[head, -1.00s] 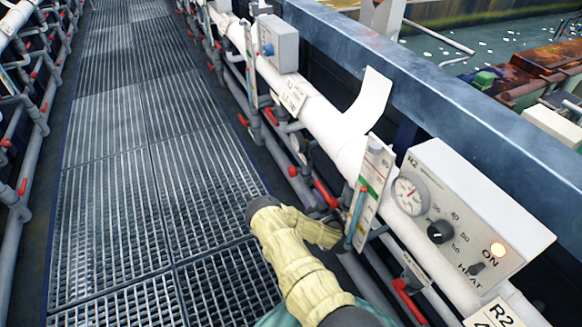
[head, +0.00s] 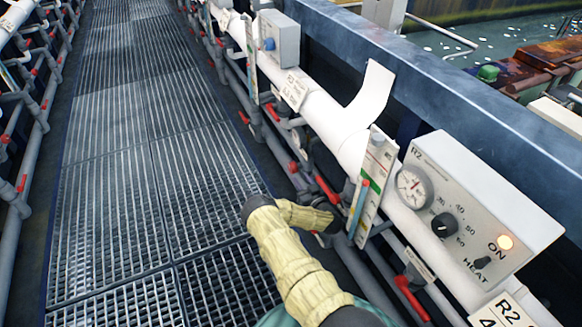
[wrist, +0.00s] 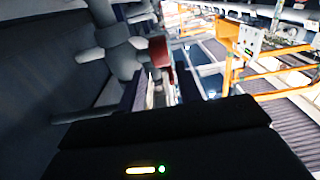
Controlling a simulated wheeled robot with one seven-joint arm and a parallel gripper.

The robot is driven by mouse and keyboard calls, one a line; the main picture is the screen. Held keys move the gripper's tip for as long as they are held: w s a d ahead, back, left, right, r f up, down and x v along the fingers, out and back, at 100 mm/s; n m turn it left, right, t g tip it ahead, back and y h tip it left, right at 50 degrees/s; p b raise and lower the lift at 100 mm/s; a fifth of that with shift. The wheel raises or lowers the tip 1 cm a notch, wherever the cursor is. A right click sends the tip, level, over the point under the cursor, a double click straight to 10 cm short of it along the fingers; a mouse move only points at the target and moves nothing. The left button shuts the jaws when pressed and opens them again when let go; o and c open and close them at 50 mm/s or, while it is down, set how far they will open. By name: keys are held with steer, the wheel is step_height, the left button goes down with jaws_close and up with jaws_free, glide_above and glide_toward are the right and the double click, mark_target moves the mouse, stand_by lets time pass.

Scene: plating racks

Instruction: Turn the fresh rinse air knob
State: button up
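Several red-handled valves sit on the grey pipes beside the walkway; one red handle (head: 325,190) is close to my gripper. I cannot tell which is the fresh rinse air knob. In the wrist view a dull red knob (wrist: 160,52) on a grey valve body (wrist: 122,50) is just beyond my gripper (wrist: 160,92). The two dark fingers look apart, with a gap between them and no clear hold on the knob. In the head view my yellow-sleeved arm reaches to the pipes and hides most of the gripper.
A white control box (head: 475,205) marked R2 has a gauge, a black dial and a lit lamp. A flow meter panel (head: 372,185) stands close right of my gripper. A thick white pipe (head: 325,120) runs behind. The grated walkway (head: 125,200) at left is clear.

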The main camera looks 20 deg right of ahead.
mark_target(292, 164)
steer(key=w+b, duration=0.3)
steer(key=w, duration=0.7)
steer(key=shift+w+a, duration=0.1)
steer(key=shift+a, duration=0.05)
steer(key=c, duration=0.7)
steer(key=shift+r+p, duration=0.1)
steer(key=shift+p, duration=0.3)
